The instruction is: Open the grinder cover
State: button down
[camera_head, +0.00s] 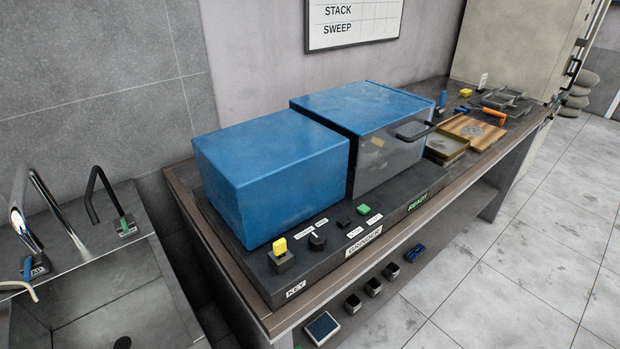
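The grinder stands on the bench as a dark base (240,262) with two blue housings. The left housing (268,165) is a plain blue box. The right housing has a blue top (360,103) and a see-through grey front (385,155), which seems to be the cover. A black bar handle (412,131) sticks out from that front near its upper right. The front looks shut against the housing. A small tan thing shows dimly behind it. My gripper is not in this view.
The base front carries a yellow key (280,246), a dark knob (317,242), a green button (364,210) and a READY sign (418,201). Right of the grinder are a brass-coloured tray (446,147) and a wooden board (472,131). A sink (110,290) lies left; floor (530,250) in front is clear.

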aim_at(362, 107)
jog(key=i+l+u, duration=0.1)
jog(key=l, duration=0.3)
jog(key=i+l+u, duration=0.15)
jog(key=l, duration=0.25)
jog(key=i+l+u, duration=0.1)
jog(key=i+l, duration=0.15)
jog(key=l, duration=0.15)
jog(key=i+l+u, duration=0.1)
jog(key=l, duration=0.3)
jog(key=i+l+u, duration=0.15)
jog(key=l, duration=0.3)
jog(key=i+l+u, duration=0.1)
jog(key=l, duration=0.35)
